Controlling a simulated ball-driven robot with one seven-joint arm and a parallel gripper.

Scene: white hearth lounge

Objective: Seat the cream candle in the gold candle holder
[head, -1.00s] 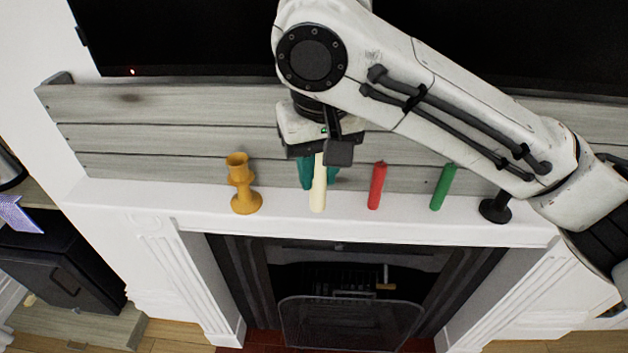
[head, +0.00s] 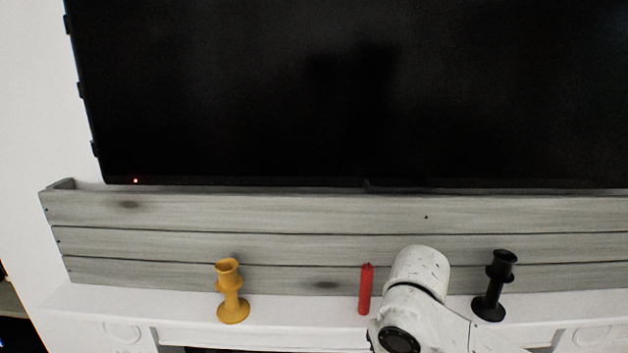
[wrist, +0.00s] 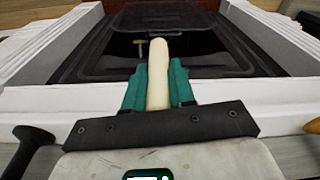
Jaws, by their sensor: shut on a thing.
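The gold candle holder (head: 231,292) stands upright on the white mantel, left of centre in the head view, its top cup empty. The cream candle (wrist: 158,78) is held lengthwise between the teal fingers of my gripper (wrist: 157,90) in the wrist view. Its rounded end sticks out past the fingertips, towards the dark fireplace. A small gold-brown piece at the right edge of the wrist view (wrist: 315,126) looks like part of the holder, apart from the candle. My gripper and the cream candle are not visible in the head view now.
A red candle (head: 365,289) stands on the mantel (head: 285,308). A black candle holder (head: 493,287) stands further right and shows at the left in the wrist view (wrist: 24,152). A grey plank board (head: 280,240) and television (head: 350,90) are behind. The mantel between gold holder and red candle is clear.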

